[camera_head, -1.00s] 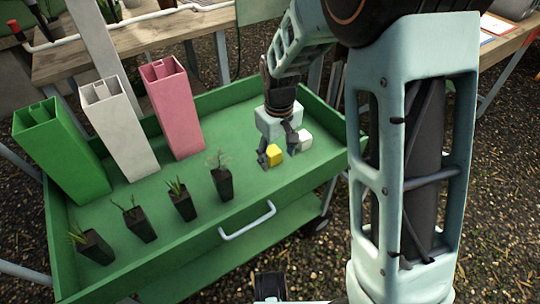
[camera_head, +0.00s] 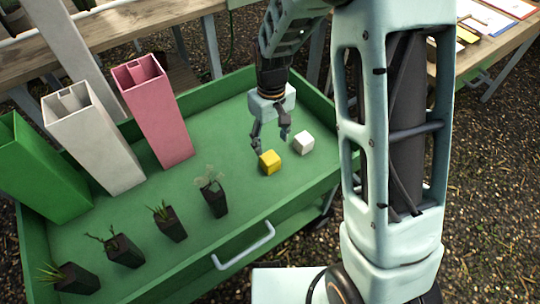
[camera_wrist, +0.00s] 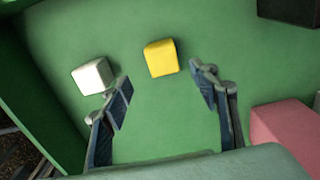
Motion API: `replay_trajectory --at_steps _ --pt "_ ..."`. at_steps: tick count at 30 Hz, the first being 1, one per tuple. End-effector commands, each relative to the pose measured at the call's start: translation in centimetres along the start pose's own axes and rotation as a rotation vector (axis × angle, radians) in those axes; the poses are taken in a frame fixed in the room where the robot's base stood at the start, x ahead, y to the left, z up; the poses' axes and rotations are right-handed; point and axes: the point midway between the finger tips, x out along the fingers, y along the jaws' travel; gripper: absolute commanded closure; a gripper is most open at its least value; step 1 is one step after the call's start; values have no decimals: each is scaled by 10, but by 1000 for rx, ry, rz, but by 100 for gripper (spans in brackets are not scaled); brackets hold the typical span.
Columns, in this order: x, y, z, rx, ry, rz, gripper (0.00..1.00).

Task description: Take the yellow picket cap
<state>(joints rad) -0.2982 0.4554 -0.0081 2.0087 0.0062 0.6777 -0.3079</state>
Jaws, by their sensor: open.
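The yellow picket cap (camera_head: 270,162) is a small yellow block on the floor of the green tray cart (camera_head: 243,225), to the left of a white cap (camera_head: 303,143). My gripper (camera_head: 271,143) is open and empty, just behind and above the yellow cap. In the wrist view the yellow cap (camera_wrist: 161,58) lies ahead of the gap between the open fingers (camera_wrist: 164,88), apart from both. The white cap (camera_wrist: 92,76) is beside the left finger there.
Green (camera_head: 38,170), white (camera_head: 95,140) and pink (camera_head: 152,110) square tubes stand at the tray's left and back. Several potted seedlings (camera_head: 214,197) line the front left. The tray floor around the caps is clear.

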Motion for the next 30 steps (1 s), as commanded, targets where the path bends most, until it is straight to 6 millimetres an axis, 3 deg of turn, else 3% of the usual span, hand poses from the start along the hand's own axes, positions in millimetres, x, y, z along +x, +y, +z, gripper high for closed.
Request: replay_trajectory --at_steps 3,11,21,28,30 --pt "22 0 1 0 -3 -1 45" --pt "39 0 0 0 -1 0 45" --pt "84 -3 -1 -1 -2 0 45" --pt "86 -3 -1 -1 0 0 45" --pt "86 -3 -1 0 0 0 50"
